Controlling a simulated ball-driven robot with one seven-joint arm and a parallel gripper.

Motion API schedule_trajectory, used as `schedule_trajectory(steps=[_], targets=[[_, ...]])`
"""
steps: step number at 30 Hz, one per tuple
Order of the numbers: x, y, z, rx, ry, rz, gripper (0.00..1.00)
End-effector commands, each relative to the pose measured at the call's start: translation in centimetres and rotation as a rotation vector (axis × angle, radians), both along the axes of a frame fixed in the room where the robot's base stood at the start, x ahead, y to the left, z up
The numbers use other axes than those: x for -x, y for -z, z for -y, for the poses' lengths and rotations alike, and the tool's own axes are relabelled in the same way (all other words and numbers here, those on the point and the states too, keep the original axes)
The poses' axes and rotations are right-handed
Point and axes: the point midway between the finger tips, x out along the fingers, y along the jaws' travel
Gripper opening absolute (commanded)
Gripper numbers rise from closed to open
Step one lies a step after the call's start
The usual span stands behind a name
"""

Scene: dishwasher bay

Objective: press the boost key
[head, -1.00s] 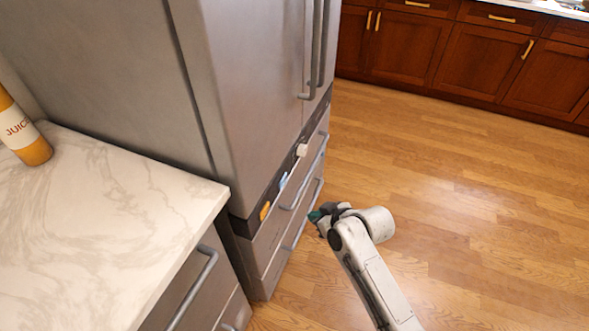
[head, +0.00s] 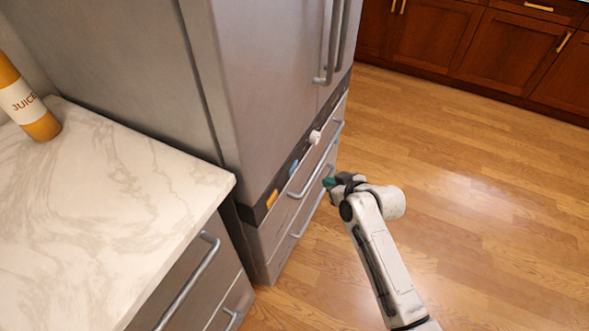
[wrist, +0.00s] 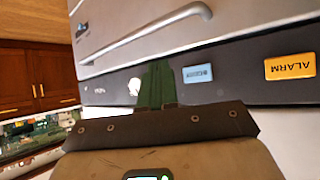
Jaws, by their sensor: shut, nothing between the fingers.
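A dark control strip (wrist: 236,80) runs across the front of the steel fridge. A blue key (wrist: 197,73) sits on it, its small upside-down lettering hard to read. An orange key (wrist: 289,67) beside it reads ALARM upside down. The head view also shows the blue key (head: 293,167) and the orange key (head: 271,199). My gripper (head: 328,183) is shut and empty, out in front of the strip and apart from it in the head view. In the wrist view its green fingers (wrist: 157,86) appear between the blue key and a white knob (wrist: 134,87).
The white knob (head: 315,137) juts from the strip. Drawer handles (head: 318,165) stick out below it, close to my gripper. A marble counter (head: 120,200) with a juice bottle (head: 27,100) stands at the left. The wood floor (head: 480,190) at the right is clear.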

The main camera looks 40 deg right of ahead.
Motion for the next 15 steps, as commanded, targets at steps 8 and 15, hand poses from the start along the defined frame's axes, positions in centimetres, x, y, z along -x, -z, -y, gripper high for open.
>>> schedule_trajectory(steps=[8, 15], targets=[[-3.7, 0.3, -1.4, 0.000, -0.004, 0.002, 0.00], [-6.0, 0.0, -2.2, 0.000, -0.002, 0.001, 0.00]])
